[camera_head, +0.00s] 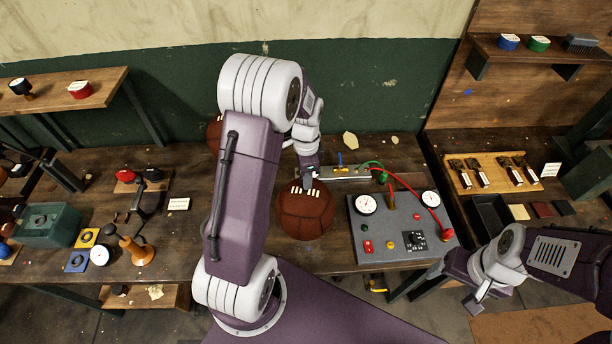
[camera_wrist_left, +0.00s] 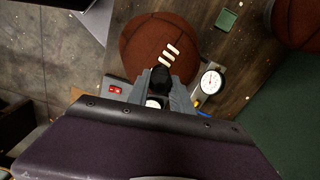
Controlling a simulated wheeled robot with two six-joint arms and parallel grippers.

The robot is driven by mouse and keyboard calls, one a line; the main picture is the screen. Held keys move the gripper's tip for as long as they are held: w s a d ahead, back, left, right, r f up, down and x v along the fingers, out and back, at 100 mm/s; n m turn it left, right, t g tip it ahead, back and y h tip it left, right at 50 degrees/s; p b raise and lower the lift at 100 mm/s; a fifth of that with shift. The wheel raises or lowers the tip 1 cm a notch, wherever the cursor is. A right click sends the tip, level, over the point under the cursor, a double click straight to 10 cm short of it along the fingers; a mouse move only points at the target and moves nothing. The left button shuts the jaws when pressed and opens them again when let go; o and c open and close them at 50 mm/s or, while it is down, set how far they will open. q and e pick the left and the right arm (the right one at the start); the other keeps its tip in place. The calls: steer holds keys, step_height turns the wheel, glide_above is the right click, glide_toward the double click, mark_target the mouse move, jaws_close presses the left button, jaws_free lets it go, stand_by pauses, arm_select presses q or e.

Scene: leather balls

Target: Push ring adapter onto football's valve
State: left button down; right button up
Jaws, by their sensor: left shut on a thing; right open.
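The brown football (camera_head: 306,215) sits on the bench in front of my left gripper, with its white laces on top; it also shows in the wrist view (camera_wrist_left: 140,45). My left gripper (camera_head: 308,180) is over the ball's back edge, its tips mostly hidden by the wrist. In the wrist view, my left gripper (camera_wrist_left: 160,88) is shut on a black piece, apparently the ring adapter (camera_wrist_left: 160,76), close to the laces. I cannot tell whether it touches the ball. The valve is not visible. My right gripper (camera_head: 474,303) is open and empty at the lower right.
A grey console (camera_head: 400,235) with gauges and hoses stands right of the ball. A metal manifold (camera_head: 345,173) with a blue lever lies behind it. Another ball (camera_head: 213,135) is partly hidden behind my left arm. Tools and a green box (camera_head: 48,226) are at left.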

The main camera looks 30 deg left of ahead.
arm_select(q)
steer(key=shift+f+b, duration=0.65)
steer(key=shift+f, duration=0.55)
stand_by(0.9)
steer(key=c, duration=1.1)
jaws_free()
steer(key=shift+o, duration=0.2)
steer(key=shift+r, duration=0.25)
step_height(320, 180, up, 9)
steer(key=shift+f+b, duration=0.15)
steer(key=shift+b, duration=1)
